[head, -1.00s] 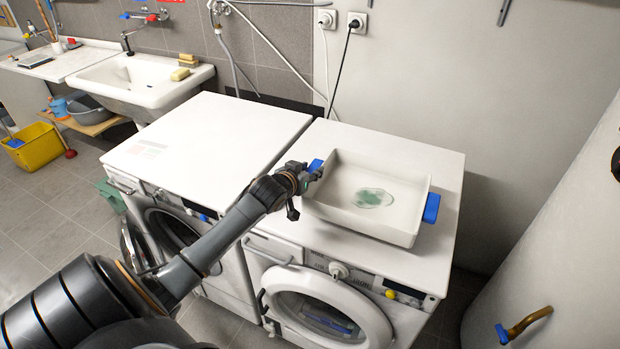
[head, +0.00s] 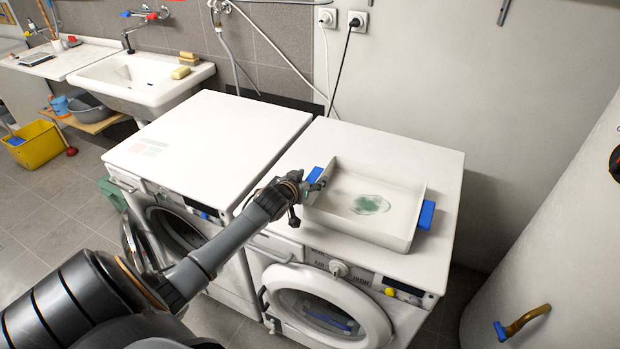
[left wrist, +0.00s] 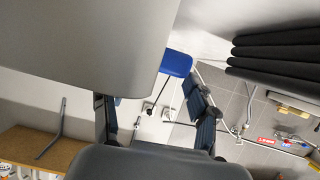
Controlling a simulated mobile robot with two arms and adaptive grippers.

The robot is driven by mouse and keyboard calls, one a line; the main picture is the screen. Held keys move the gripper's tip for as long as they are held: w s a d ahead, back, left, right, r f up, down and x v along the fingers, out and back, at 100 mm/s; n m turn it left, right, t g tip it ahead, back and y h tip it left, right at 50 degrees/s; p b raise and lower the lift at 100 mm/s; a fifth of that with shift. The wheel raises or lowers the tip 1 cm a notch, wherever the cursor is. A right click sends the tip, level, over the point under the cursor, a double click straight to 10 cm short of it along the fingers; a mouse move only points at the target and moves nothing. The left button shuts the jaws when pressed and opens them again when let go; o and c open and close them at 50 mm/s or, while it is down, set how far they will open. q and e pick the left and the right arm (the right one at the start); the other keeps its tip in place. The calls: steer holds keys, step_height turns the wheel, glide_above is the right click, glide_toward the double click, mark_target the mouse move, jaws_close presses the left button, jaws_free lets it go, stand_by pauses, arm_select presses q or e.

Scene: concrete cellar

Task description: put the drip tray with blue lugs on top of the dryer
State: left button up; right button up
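The drip tray (head: 410,232) is white and shallow, with a greenish patch on its floor. It appears to rest flat on the top of the right-hand front-loading white machine (head: 440,160), whose panel carries lettering. Its left blue lug (head: 314,174) and right blue lug (head: 426,214) both show. My left gripper (head: 316,186) is at the tray's left end, close to the left lug. In the left wrist view, the fingers of my left gripper (left wrist: 155,112) stand apart with a gap between them. The blue lug (left wrist: 176,63) shows just beyond, close to one finger. My right gripper is not in view.
A sink (head: 135,78), a yellow bucket (head: 36,146) and a low shelf are farther left. Hoses, cables and sockets (head: 357,22) are on the wall behind. A large pale cylinder (head: 560,230) stands at right.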

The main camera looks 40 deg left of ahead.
arm_select(q)
steer(key=shift+r, duration=0.1)
steer(key=v, duration=1.2)
steer(key=shift+b, duration=0.3)
